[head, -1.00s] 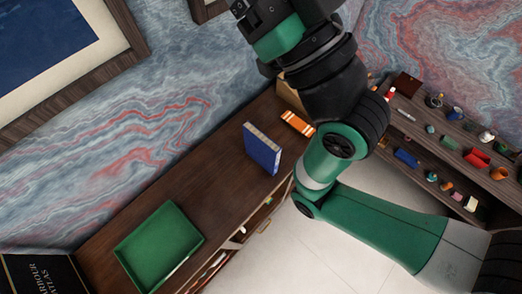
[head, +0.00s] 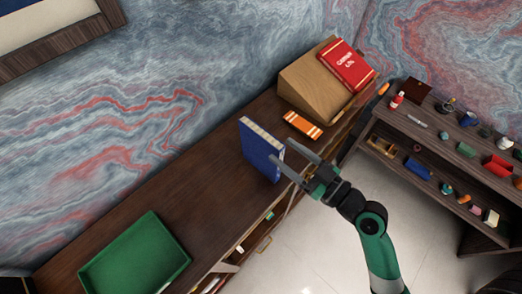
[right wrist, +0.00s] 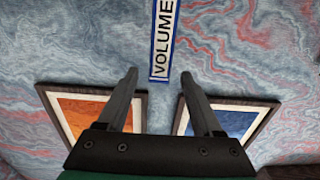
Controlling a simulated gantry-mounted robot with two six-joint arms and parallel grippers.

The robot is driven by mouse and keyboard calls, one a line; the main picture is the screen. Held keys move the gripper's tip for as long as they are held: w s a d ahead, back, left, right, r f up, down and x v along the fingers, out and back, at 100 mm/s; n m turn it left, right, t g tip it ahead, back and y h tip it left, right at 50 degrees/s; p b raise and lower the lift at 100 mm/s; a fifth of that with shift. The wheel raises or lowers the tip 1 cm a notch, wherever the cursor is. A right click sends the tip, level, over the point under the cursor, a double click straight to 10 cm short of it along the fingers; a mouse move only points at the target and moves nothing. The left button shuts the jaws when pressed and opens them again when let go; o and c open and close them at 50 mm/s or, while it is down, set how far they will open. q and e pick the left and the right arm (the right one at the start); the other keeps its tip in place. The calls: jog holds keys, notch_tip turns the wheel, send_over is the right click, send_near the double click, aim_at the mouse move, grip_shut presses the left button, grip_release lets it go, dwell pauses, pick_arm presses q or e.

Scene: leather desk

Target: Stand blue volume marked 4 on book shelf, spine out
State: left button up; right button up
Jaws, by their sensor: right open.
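The blue volume (head: 262,150) stands upright on the dark wooden desk, its pale page edges facing up. Its spine (right wrist: 162,40) shows in the right wrist view with the word VOLUME; no number is visible. My right gripper (head: 281,150) is open, its fingertips at the volume's right edge in the head view. In the right wrist view the spine lies ahead, between the lines of the two open fingers (right wrist: 159,92); I cannot tell whether they touch it. My left gripper is not in view. No book shelf can be clearly identified.
A green tray (head: 183,262) lies on the desk at lower left. An orange striped item (head: 302,125) and a sloped wooden stand (head: 310,88) with a red book (head: 347,64) are behind the volume. A two-tier wooden unit (head: 440,150) with small items stands at right.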

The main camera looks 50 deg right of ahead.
aim_at(261, 131)
jog(key=w, duration=0.3)
jog(key=shift+w+r+p, duration=0.15)
jog(key=shift+p, duration=0.2)
jog(key=shift+w, duration=0.35)
jog(key=w+p, duration=0.1)
jog(key=w, duration=0.3)
jog(key=shift+w+r+p, duration=0.15)
jog(key=shift+w+p, duration=0.1)
jog(key=shift+p, duration=0.1)
jog(key=shift+w+d, duration=0.1)
jog(key=shift+w, duration=0.2)
grip_shut()
